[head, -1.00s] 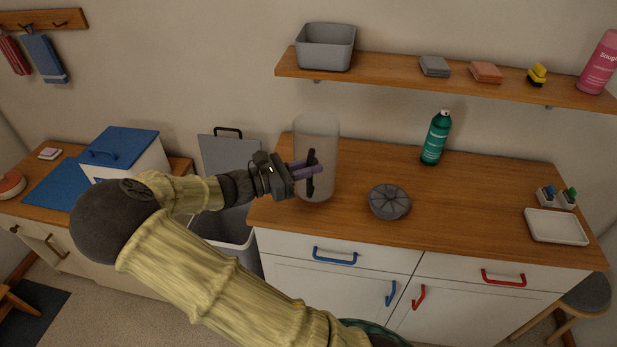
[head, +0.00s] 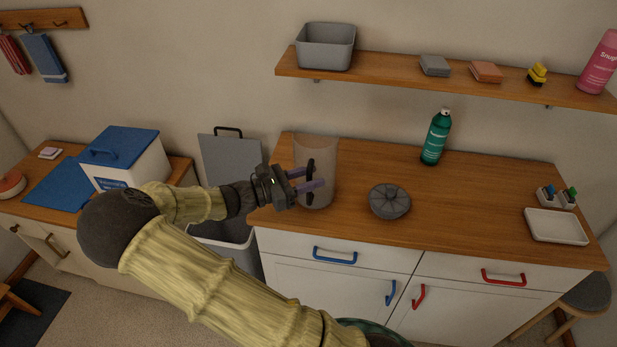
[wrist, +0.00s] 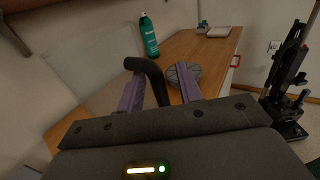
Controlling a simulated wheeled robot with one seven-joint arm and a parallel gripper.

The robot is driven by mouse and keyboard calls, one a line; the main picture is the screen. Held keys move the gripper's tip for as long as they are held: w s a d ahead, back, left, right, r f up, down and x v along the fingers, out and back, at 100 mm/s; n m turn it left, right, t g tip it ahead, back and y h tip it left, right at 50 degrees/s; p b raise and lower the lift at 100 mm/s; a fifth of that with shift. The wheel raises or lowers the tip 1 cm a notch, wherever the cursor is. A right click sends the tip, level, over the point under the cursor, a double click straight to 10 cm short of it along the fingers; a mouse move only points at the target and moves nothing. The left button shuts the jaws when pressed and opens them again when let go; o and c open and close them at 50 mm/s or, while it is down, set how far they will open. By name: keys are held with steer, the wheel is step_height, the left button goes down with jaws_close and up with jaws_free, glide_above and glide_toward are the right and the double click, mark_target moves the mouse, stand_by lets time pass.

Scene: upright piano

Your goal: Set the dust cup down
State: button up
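The dust cup (head: 322,165) is a clear, upright cylinder with a black handle on its left side. It stands at the left end of the wooden counter (head: 450,225), its base appearing to rest on the top. My gripper (head: 307,178) is at the handle, with its purple fingers spread on either side of it. In the wrist view, the black handle (wrist: 152,78) passes between the fingers of my gripper (wrist: 158,90), with visible gaps. The see-through cup wall fills the area beyond, faintly.
A grey ribbed disc (head: 390,201) lies right of the cup. A green spray bottle (head: 436,137) stands behind, and a white tray (head: 556,226) lies at the right. A shelf (head: 400,78) hangs above. A grey bin (head: 228,240) is left of the counter. The counter's middle front is clear.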

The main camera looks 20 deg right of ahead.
steer(key=shift+r, duration=0.1)
steer(key=a+b, duration=0.1)
steer(key=a, duration=1.1)
steer(key=shift+r, duration=0.1)
steer(key=s+d+f+m+g+y, duration=0.3)
steer(key=s+d+f+m+y, duration=0.35)
steer(key=s+f+y, duration=0.35)
steer(key=s+a+r+m+t+y, duration=0.3)
steer(key=r+m+y, duration=0.4)
steer(key=m, duration=0.4)
steer(key=s+t, duration=0.1)
steer(key=t, duration=0.1)
steer(key=shift+s+a+t+y, duration=0.3)
steer(key=shift+y, duration=0.1)
